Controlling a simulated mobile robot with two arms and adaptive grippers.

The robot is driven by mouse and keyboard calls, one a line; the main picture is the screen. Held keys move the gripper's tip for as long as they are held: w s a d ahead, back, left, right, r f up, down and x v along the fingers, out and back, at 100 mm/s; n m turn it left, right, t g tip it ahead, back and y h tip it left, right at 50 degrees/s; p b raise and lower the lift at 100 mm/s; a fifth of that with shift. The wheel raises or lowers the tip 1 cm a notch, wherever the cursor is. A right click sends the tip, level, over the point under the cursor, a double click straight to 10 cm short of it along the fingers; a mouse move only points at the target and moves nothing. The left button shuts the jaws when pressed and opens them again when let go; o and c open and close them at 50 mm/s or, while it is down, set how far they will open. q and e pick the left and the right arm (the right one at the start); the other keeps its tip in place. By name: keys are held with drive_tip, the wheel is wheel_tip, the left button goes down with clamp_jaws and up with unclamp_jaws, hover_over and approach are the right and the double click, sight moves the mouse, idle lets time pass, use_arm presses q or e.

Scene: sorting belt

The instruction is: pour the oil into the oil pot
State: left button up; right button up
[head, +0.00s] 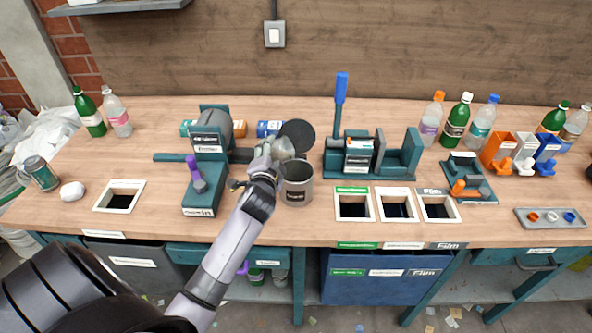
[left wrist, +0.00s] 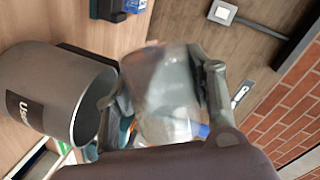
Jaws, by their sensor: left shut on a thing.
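The oil pot (head: 297,187) is a grey cylinder with a dark label, standing open-topped on the bench. It also shows in the left wrist view (left wrist: 45,95), where its label begins "USE". A round dark lid (head: 297,133) stands raised behind its mouth. My left gripper (head: 266,163) is shut on a greyish, partly see-through container (head: 284,148). The container is tilted, just above and behind the pot's rim. In the left wrist view the container (left wrist: 165,95) sits between the fingers, beside the pot's mouth. I cannot make out oil in it. My right gripper is not in view.
A teal device with a grey drum (head: 222,125) stands left of the pot. A teal stand with a blue lever (head: 340,100) is to the right. Framed openings (head: 353,206) lie at the front. Bottles (head: 455,120) stand at the back right.

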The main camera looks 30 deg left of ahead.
use_arm(q)
drive_tip(key=shift+r+m, duration=0.3)
drive_tip(key=shift+m, duration=0.2)
drive_tip(key=shift+d+r+p, duration=0.1)
drive_tip(key=shift+r+p, duration=0.05)
drive_tip(key=shift+p, duration=0.2)
drive_tip(key=shift+w+m, duration=0.1)
drive_tip(key=shift+m, duration=0.5)
drive_tip(key=shift+d+f+m+g+y+b, duration=0.15)
drive_tip(key=shift+f+m+g+y+b, duration=0.2)
drive_tip(key=shift+m+y+b, duration=0.1)
drive_tip(key=shift+w+r, duration=0.1)
drive_tip(key=shift+w+d+r+m+p, duration=0.15)
drive_tip(key=shift+r+m+p, duration=0.3)
drive_tip(key=shift+p, duration=0.55)
